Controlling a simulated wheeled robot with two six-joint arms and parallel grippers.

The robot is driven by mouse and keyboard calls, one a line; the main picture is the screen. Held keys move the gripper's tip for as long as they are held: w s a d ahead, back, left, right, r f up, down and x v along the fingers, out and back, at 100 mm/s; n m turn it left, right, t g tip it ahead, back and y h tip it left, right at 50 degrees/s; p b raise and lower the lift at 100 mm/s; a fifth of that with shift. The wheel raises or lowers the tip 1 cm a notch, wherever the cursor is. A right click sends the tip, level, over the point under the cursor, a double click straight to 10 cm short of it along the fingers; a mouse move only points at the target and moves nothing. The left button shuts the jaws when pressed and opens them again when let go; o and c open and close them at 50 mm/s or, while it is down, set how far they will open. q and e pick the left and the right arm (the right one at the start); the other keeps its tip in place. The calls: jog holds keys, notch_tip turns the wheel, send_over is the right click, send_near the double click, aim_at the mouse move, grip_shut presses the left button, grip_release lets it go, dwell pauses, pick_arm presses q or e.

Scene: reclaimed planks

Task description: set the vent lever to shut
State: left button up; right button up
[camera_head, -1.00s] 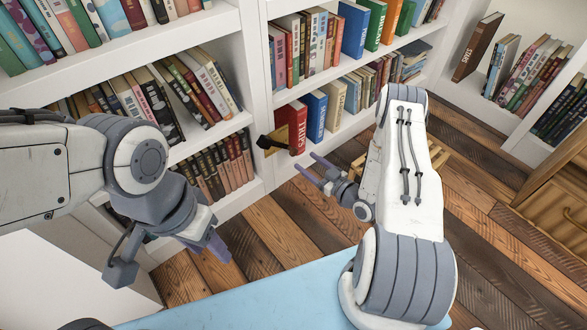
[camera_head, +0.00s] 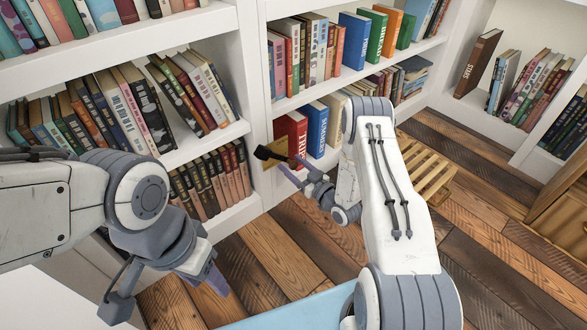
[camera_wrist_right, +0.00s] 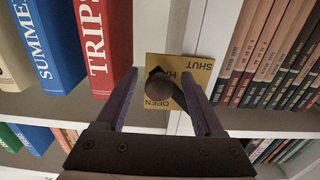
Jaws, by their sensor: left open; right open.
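The vent lever (camera_head: 268,153) is dark with a rounded end and sits on a brass-coloured plate (camera_wrist_right: 203,68) at the front of the bookshelf upright. In the right wrist view the plate reads OPEN at lower left and SHUT at upper right, with a partly hidden label between. The lever's dark knob (camera_wrist_right: 164,92) lies beside the OPEN label; its exact setting is hard to tell. My right gripper (camera_head: 290,168) is open, its fingers (camera_wrist_right: 160,85) on either side of the knob with gaps visible. My left gripper (camera_head: 216,280) is open and empty, low and away from the lever.
The red TRIPS book (camera_head: 291,136) and blue SUMMER book (camera_head: 316,128) stand close beside the plate. Shelves full of books (camera_head: 205,180) lie behind both arms. A slatted wooden crate (camera_head: 425,170) stands on the plank floor beyond my right arm.

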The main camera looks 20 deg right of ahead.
grip_shut()
jog(key=shift+w+d+r, duration=0.1)
jog(key=shift+d, duration=0.05)
dwell(1.4)
